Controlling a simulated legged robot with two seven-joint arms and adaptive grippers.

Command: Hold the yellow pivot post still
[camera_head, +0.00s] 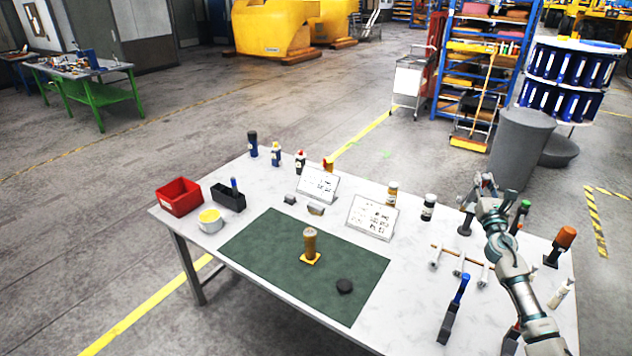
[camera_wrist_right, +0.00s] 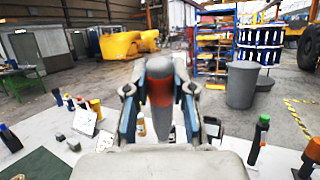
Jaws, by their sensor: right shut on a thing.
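The pivot post stands upright on the green mat (camera_head: 260,248) in the head view. It has a tan-brown upright body (camera_head: 310,241) on a flat yellow base (camera_head: 311,259). My right gripper (camera_head: 485,183) is raised over the right side of the table, well away from the post. My left gripper is not in view, and nothing touches the post.
A black disc (camera_head: 344,286) lies on the mat near the post. A red bin (camera_head: 180,196), a black caddy (camera_head: 228,199) and a white-and-yellow tub (camera_head: 210,220) stand at the left. Tilted cards (camera_head: 372,217) and bottles line the back. Blue-handled (camera_head: 455,305) and orange-handled (camera_head: 562,243) tools stand at the right.

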